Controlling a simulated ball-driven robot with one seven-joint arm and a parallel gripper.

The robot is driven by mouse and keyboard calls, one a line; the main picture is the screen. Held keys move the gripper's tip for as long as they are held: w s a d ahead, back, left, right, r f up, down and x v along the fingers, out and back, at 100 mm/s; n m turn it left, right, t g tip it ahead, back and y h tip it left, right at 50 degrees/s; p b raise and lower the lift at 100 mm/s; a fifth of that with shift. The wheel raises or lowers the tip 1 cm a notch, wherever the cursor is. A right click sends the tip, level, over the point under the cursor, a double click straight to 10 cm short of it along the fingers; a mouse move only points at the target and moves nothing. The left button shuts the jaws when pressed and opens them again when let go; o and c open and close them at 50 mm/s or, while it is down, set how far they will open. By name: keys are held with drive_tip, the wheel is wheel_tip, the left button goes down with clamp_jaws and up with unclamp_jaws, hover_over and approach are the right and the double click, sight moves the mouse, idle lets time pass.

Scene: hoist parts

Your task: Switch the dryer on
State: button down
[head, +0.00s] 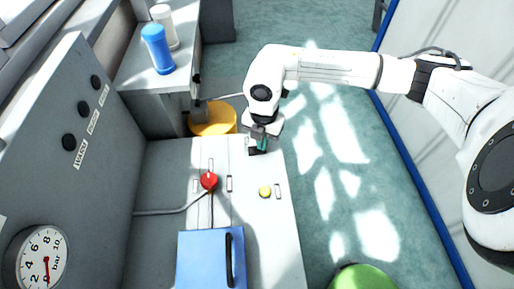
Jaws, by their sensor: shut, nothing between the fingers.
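Three round black knobs or switches sit in a row on the sloping grey panel (55,185) at the left: a near one (69,141), a middle one (83,110) and a far one (95,82). Each has a white label; the nearest label (80,153) appears to read WASH, and the other two are too small to read surely. I cannot tell which one belongs to the dryer. My gripper (260,147) is shut and empty, pointing down near the far right corner of the pale worktop, well to the right of the panel.
On the pale worktop (160,255) are a red knob (208,181), a yellow button (265,191) and a blue box (205,262) with a black handle. A gauge (40,258) is at lower left. Blue (157,48) and white (165,25) bottles and a yellow drum (213,119) stand beyond.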

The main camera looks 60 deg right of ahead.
drive_tip(key=shift+f, duration=0.3)
drive_tip(key=shift+r+p, duration=2.1)
drive_tip(key=shift+r, duration=1.45)
drive_tip(key=shift+f, duration=0.1)
